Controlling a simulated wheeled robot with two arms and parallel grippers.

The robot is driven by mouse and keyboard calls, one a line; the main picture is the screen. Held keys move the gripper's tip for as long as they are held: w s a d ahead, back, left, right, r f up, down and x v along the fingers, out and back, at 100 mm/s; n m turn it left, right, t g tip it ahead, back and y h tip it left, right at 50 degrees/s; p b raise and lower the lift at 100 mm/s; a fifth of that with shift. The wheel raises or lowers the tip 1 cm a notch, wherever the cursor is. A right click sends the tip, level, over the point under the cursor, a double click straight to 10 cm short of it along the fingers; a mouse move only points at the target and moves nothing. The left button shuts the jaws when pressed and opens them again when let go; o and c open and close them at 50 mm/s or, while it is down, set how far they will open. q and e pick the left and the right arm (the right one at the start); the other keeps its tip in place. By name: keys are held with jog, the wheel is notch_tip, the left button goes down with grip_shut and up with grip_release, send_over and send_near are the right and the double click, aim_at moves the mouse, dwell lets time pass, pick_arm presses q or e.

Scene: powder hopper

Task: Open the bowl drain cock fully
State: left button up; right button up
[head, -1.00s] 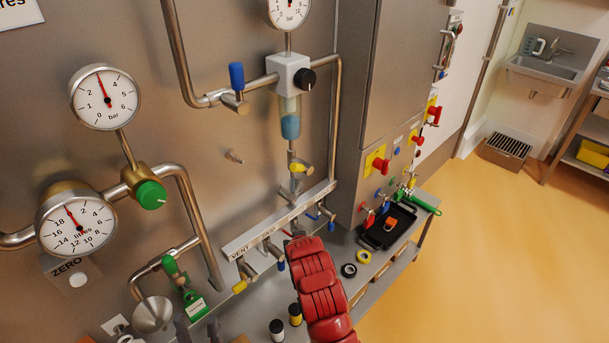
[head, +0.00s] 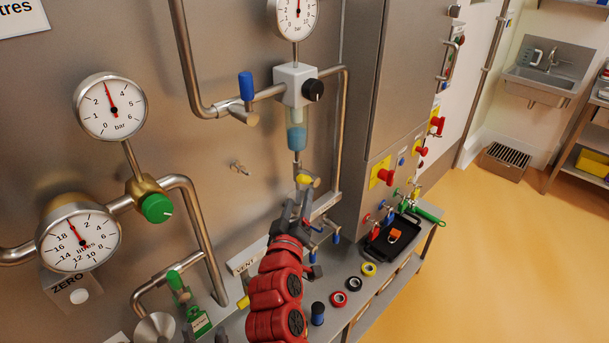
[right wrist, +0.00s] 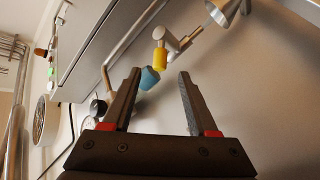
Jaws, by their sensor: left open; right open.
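The bowl drain cock has a short yellow handle (head: 304,179) and sits beneath the clear filter bowl (head: 297,132), which holds blue liquid. My right gripper (head: 297,205) is open, just below the yellow handle in the head view. In the right wrist view the yellow handle (right wrist: 160,58) appears just past and between the tips of the open right gripper (right wrist: 159,78), with nothing held. I cannot tell whether they touch. The arm hides part of the pipe below the cock.
A blue-handled valve (head: 246,87) and a black knob (head: 313,90) flank the filter head. A labelled manifold (head: 325,205) with small valves is behind my right arm. Tape rolls (head: 354,284) and a black tray (head: 392,238) lie on the bench.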

aim_at(304, 183)
jog(key=w, duration=0.2)
jog(key=w+p, duration=0.1)
jog(key=w, duration=0.1)
jog(key=w+d, duration=0.1)
jog(key=w, duration=0.2)
jog(key=shift+d, duration=0.1)
jog(key=shift+w+d+f+p, duration=0.15)
jog(key=shift+w+p, duration=0.15)
jog(key=shift+w, duration=0.55)
grip_shut()
